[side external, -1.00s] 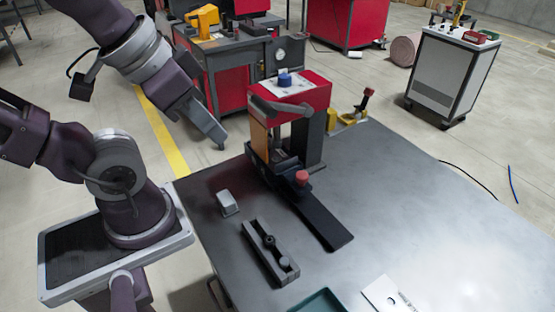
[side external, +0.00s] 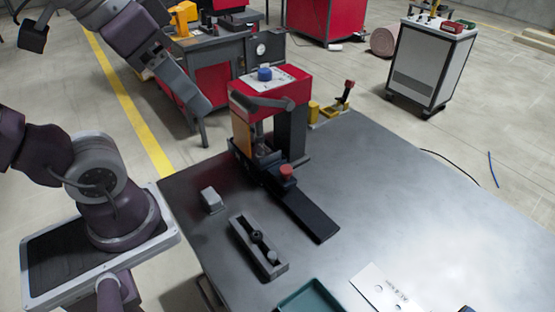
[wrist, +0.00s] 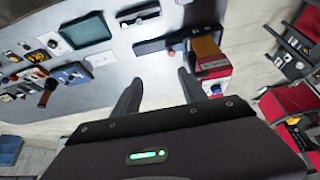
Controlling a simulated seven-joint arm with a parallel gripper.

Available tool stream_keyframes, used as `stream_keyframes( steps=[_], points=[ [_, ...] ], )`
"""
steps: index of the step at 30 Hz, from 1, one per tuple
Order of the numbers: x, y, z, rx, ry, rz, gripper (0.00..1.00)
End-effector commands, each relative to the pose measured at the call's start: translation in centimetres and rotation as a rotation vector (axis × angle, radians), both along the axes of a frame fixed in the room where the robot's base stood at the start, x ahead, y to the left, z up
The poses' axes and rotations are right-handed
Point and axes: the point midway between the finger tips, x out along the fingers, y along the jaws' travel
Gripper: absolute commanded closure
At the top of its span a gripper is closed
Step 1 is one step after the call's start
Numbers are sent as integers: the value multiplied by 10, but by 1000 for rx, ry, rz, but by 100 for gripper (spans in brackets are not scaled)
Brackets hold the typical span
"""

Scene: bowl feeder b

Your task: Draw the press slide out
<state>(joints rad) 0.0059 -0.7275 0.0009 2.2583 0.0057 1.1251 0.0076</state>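The press (side external: 270,92) is a red-topped machine with a blue knob, an orange panel and dark uprights, standing on the grey table. Its slide is a dark block with a red knob (side external: 287,171) at the press's front, on a long black rail (side external: 306,213) reaching toward the near right. In the wrist view the press (wrist: 212,68) is right of centre, with the black rail (wrist: 152,46) extending left. My gripper (wrist: 158,90) is open and empty, its two fingers well apart. In the side view my gripper (side external: 202,104) is in the air left of the press, touching nothing.
A grey slotted fixture (side external: 257,248), a small grey block (side external: 211,200), a green tray (side external: 311,296) and a white plate (side external: 384,290) lie on the table (side external: 420,210). A yellow stand with a red-topped lever (side external: 330,108) is behind the press. The table's right side is clear.

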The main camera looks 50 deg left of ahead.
Motion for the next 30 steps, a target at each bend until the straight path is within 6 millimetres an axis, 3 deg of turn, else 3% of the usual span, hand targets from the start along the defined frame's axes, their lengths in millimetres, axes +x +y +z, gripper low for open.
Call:
stream_keyframes(
  steps=[6, 12, 21, 30],
  points=[
    [61, 10, 36, 135, 216, -193, 49],
    [128, 18, 46, 241, 427, -383, 49],
    [198, 20, 25, 319, 664, -584, 49],
    [235, 17, -8, 342, 831, -717, 49]
  ],
)
